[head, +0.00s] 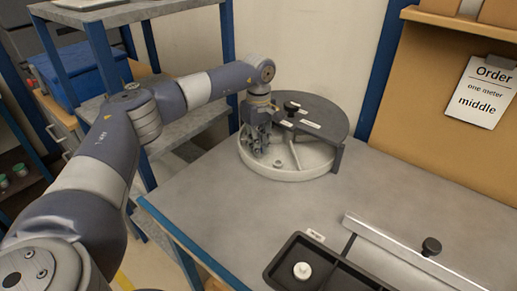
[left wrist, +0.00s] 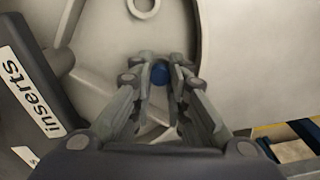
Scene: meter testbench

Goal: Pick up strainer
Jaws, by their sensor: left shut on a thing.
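My left gripper (head: 258,150) reaches down into a round, pale tray with dividers (head: 308,174) on the table. In the left wrist view its fingers (left wrist: 159,80) are closed around a small blue round piece (left wrist: 160,74), which looks like the strainer. Most of that piece is hidden by the fingertips, and its full shape cannot be seen. In the head view the fingers hide it. Another small pale round part (left wrist: 142,5) lies in the tray at the top of the wrist view. My right gripper is not in view.
A dark cover (head: 325,118) with a knob lies over the tray's far part; its "inserts" label (left wrist: 28,92) shows in the wrist view. A black tray (head: 330,272) holds a white round part (head: 302,270). A metal rail (head: 395,250) stands front right. The table's middle is clear.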

